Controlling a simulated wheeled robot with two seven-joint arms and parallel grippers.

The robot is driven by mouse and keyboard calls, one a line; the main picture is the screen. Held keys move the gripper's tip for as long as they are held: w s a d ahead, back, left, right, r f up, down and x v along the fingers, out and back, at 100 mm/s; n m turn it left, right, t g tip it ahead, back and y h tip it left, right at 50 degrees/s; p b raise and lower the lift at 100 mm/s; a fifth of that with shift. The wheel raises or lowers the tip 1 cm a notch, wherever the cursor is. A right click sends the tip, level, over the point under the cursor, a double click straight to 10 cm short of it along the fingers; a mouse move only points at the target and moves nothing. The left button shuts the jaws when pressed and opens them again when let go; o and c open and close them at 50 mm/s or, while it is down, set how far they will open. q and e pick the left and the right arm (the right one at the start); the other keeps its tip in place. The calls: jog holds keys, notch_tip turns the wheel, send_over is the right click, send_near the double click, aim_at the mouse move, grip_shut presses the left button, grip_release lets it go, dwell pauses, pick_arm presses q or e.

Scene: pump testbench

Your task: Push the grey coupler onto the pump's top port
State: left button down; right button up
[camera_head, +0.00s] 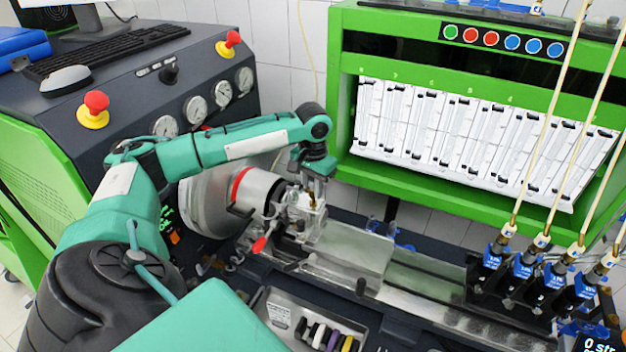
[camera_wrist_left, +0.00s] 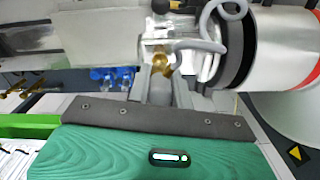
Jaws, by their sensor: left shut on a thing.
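The pump (camera_head: 300,220), a small silver block, is clamped at the end of the drive on the test bench. It also shows in the wrist view (camera_wrist_left: 205,68), beside the black and silver drive. My left gripper (camera_head: 314,196) points down over the pump's top and is shut. In the wrist view, the left gripper's fingers (camera_wrist_left: 160,82) reach to a brass fitting (camera_wrist_left: 160,64) at the pump. The grey coupler is mostly hidden between the fingers, and I cannot tell how far it sits on the port. My right gripper is not in view.
A red-tipped lever (camera_head: 259,244) stands left of the pump. A grey hose (camera_wrist_left: 212,45) loops close beside the fingers. Several blue-tagged injectors with lines (camera_head: 522,262) stand at the right. The bench rail (camera_head: 420,280) right of the pump is clear.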

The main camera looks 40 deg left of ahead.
pick_arm(q)
jog(key=shift+f, duration=0.45)
jog(key=shift+f, duration=0.15)
dwell(0.3)
jog(key=shift+f, duration=0.5)
dwell(0.4)
jog(key=c, duration=0.8)
grip_release()
jog(key=shift+o, duration=0.2)
jog(key=shift+r, duration=3.8)
jog(key=shift+f, duration=0.1)
